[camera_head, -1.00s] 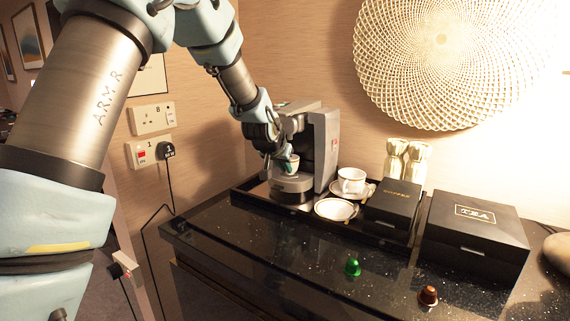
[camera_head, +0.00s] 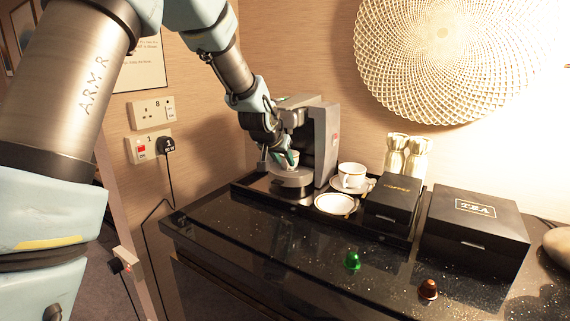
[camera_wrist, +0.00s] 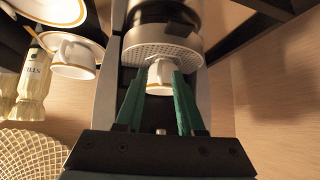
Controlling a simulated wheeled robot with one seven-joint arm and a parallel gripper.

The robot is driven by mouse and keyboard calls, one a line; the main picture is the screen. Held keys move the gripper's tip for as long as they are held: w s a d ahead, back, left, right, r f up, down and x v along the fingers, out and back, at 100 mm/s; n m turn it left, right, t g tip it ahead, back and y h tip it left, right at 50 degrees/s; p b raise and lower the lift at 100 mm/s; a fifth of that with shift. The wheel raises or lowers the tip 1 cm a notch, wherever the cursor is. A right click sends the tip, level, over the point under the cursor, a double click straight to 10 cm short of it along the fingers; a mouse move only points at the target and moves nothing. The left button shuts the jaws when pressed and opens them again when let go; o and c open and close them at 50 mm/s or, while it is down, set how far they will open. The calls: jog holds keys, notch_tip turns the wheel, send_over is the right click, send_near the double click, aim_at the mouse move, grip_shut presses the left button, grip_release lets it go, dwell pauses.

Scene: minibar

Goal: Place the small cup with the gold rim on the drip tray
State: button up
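The small white cup with a gold rim shows in the wrist view (camera_wrist: 160,74) between the green fingers of my gripper (camera_wrist: 160,82). Both fingers sit close against its sides, and the gripper appears shut on it. In the head view the cup (camera_head: 294,157) is partly hidden by my gripper (camera_head: 280,158). The round drip tray (camera_head: 291,177) is on the coffee machine's base, with the cup at or just above it. The tray's perforated top (camera_wrist: 162,52) is right by the cup's base in the wrist view. Whether they touch, I cannot tell.
The coffee machine (camera_head: 322,145) stands close behind my gripper. To its right are another gold-rimmed cup (camera_head: 351,174) on a saucer, a plate (camera_head: 335,204), a coffee box (camera_head: 392,198) and a tea box (camera_head: 472,235). Green (camera_head: 352,260) and brown (camera_head: 428,288) capsules lie in front.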

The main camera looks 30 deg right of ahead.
jog(key=b+v, duration=0.2)
jog(key=v, duration=0.8)
jog(key=s+a+f+n+g+y, duration=0.15)
jog(key=a+f, duration=0.35)
jog(key=a, duration=0.7)
jog(key=a+f+n+y, duration=0.3)
jog(key=a+f, duration=0.1)
jog(key=a, duration=0.8)
jog(key=s+a+f+n+g+y, duration=0.1)
jog(key=s+a+f+n, duration=0.1)
jog(key=s+a, duration=0.3)
jog(key=s+a+f+n+g+y, duration=0.1)
jog(key=s+a+f+n+g, duration=0.1)
jog(key=s+a, duration=0.3)
jog(key=a+f, duration=0.1)
jog(key=a, duration=0.3)
jog(key=shift+a+f, duration=0.2)
jog(key=shift+a, duration=0.1)
